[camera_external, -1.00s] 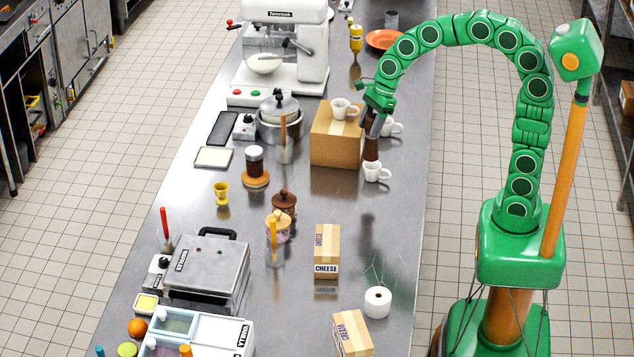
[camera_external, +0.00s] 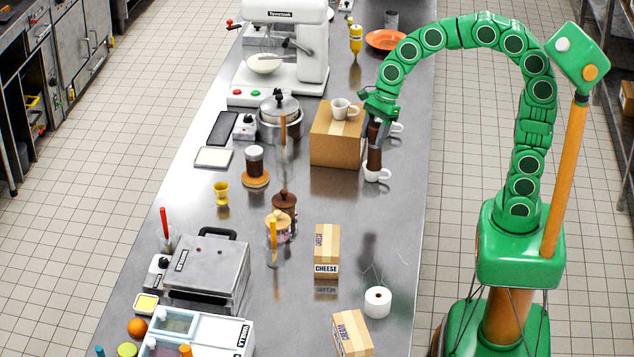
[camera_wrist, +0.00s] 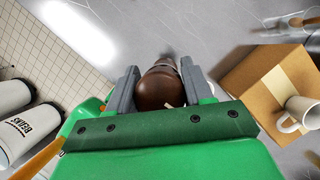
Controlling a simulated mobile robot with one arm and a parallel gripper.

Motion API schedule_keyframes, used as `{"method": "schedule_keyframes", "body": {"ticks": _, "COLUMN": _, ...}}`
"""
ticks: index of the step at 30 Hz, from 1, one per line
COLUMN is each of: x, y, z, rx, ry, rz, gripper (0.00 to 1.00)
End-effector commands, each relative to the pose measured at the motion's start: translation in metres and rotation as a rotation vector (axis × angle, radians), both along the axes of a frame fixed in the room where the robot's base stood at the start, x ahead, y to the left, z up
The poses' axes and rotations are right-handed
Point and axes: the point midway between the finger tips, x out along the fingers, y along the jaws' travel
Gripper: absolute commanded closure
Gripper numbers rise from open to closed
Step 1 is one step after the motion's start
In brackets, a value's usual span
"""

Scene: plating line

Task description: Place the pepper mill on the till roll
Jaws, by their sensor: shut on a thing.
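The pepper mill (camera_external: 374,150) is dark brown and hangs roughly upright in my gripper (camera_external: 376,124), which is shut on it. In the wrist view the mill's rounded brown top (camera_wrist: 158,86) sits between the two grey fingers of my gripper (camera_wrist: 160,78). In the external view the mill is beside the cardboard box, in front of a white mug; I cannot tell its exact height above the counter. The till roll (camera_external: 377,301) is a white roll standing on the counter near the front right, well apart from the mill.
A cardboard box (camera_external: 336,136) with a white mug (camera_external: 344,109) on top stands left of my gripper. Another white mug (camera_external: 377,173) is just below the mill.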

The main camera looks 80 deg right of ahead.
Motion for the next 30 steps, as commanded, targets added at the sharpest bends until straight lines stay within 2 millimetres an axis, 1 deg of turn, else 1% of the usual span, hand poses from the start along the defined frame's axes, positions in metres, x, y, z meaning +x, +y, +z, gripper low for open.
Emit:
{"method": "schedule_keyframes", "body": {"ticks": 1, "x": -0.001, "y": 0.014, "z": 0.002, "rx": -0.001, "ry": 0.000, "rz": 0.036, "gripper": 1.00}}
{"method": "schedule_keyframes", "body": {"ticks": 3, "x": -0.002, "y": 0.031, "z": 0.004, "rx": -0.002, "ry": 0.001, "rz": 0.082, "gripper": 1.00}}
{"method": "schedule_keyframes", "body": {"ticks": 11, "x": -0.013, "y": 0.094, "z": 0.012, "rx": -0.004, "ry": 0.001, "rz": 0.258, "gripper": 1.00}}
{"method": "schedule_keyframes", "body": {"ticks": 17, "x": -0.028, "y": 0.142, "z": 0.019, "rx": -0.002, "ry": 0.001, "rz": 0.394, "gripper": 1.00}}
{"method": "schedule_keyframes", "body": {"ticks": 23, "x": -0.047, "y": 0.188, "z": 0.026, "rx": -0.003, "ry": -0.002, "rz": 0.531, "gripper": 1.00}}
{"method": "schedule_keyframes", "body": {"ticks": 30, "x": -0.078, "y": 0.241, "z": 0.033, "rx": -0.003, "ry": 0.001, "rz": 0.700, "gripper": 1.00}}
